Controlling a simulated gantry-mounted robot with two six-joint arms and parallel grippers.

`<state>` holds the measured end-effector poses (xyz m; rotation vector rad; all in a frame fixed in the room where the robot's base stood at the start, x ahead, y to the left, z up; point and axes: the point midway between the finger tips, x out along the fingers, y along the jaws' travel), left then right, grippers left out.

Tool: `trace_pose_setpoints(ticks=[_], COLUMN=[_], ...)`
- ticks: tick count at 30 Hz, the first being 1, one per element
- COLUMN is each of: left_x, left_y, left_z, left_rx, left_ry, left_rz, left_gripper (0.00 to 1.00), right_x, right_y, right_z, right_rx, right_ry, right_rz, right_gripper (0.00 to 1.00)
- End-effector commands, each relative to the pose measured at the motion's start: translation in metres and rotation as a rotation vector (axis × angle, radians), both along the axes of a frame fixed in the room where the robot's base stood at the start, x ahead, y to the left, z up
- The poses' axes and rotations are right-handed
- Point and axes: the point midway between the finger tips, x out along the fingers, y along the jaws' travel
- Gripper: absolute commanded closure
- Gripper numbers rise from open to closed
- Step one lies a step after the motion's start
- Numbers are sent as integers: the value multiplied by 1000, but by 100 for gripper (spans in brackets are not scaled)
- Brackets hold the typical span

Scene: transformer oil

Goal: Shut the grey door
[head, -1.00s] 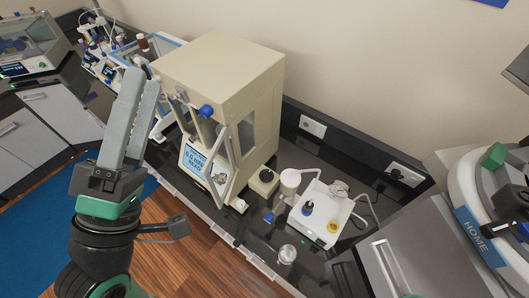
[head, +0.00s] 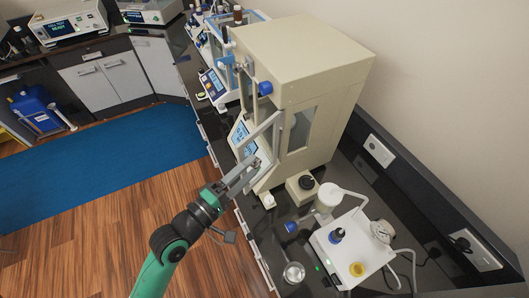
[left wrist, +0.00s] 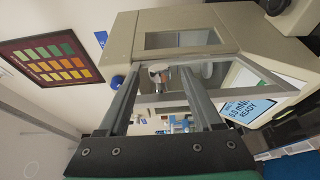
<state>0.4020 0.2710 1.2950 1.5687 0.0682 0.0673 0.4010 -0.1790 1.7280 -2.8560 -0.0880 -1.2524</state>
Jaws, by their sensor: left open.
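The beige instrument (head: 300,75) stands on the dark bench, with a blue knob (head: 265,88) on its front. Its grey-framed door (head: 262,130) stands ajar, swung out from the front. In the left wrist view, the door's frame (left wrist: 255,92) crosses beyond my fingers, with the instrument's opening behind. My left gripper (head: 256,168) is open and empty, its fingers pointing at the door's lower front. I cannot tell whether it touches the door. In the left wrist view, my left gripper's fingers (left wrist: 160,74) are spread apart. My right gripper is not in view.
A white device (head: 350,245) with bottles and a beaker (head: 293,272) stand on the bench to the right. A balance (head: 215,85) stands behind the instrument to the left. The wooden floor in front is clear. A wall closes the back.

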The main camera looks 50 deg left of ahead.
Motion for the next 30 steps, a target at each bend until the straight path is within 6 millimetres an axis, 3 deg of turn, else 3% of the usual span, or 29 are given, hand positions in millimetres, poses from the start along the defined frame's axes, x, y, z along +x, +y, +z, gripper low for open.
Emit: trace_pose_setpoints(ticks=[3, 9, 19, 30], left_x=[28, 57, 62, 62], left_y=[2, 4, 5, 5], left_z=[2, 1, 0, 0], left_rx=[1, 1, 1, 1], left_ry=[-2, -1, -1, -1], left_rz=[-1, 0, 0, 0], left_gripper=[34, 34, 34, 100], right_x=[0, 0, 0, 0], right_y=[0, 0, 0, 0], right_z=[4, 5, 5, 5], right_rx=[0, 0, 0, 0], right_ry=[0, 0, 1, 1], right_rz=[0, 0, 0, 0], right_gripper=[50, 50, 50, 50])
